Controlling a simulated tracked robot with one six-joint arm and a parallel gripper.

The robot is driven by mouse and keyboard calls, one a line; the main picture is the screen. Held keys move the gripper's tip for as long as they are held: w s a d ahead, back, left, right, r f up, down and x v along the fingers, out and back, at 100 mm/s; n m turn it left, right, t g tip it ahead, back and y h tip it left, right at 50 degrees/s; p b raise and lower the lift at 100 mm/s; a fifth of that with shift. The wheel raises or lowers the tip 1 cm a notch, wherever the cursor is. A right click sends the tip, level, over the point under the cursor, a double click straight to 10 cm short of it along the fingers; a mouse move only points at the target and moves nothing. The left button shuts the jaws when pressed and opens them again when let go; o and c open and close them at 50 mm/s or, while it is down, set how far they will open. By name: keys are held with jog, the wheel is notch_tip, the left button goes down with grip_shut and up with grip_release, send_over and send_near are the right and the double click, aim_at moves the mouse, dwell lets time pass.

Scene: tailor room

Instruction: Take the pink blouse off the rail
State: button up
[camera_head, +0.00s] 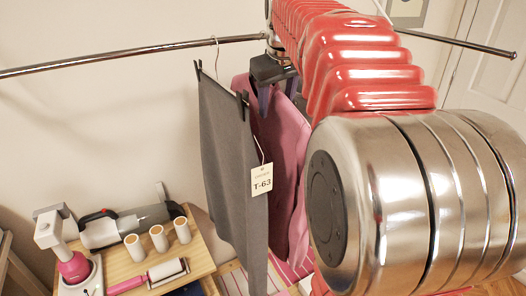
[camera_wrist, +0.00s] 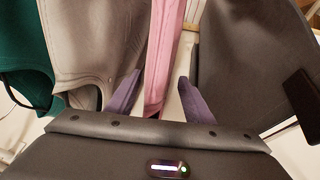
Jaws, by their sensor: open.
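The pink blouse (camera_head: 285,150) hangs from the rail (camera_head: 130,59) in the head view, partly hidden behind grey trousers or a skirt (camera_head: 228,150). My gripper (camera_head: 277,95) is open at the blouse's upper part, just below the rail, with its purple fingers pointing down. In the wrist view, the pink cloth (camera_wrist: 164,50) passes as a narrow strip between the two fingers of my gripper (camera_wrist: 159,77). A gap shows by the right finger. I cannot tell whether either finger touches the cloth. The blouse's hanger is hidden.
The dark grey garment (camera_wrist: 245,65) hangs close right of my fingers in the wrist view. A beige-grey garment (camera_wrist: 90,50) and a green one (camera_wrist: 22,60) hang left. A tag reading T-63 (camera_head: 261,182) hangs by the grey garment. A wooden table (camera_head: 200,262) holds lint rollers and a steamer-like device.

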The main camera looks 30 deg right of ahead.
jog(key=shift+c, duration=0.2)
dwell(0.3)
grip_shut()
dwell(0.4)
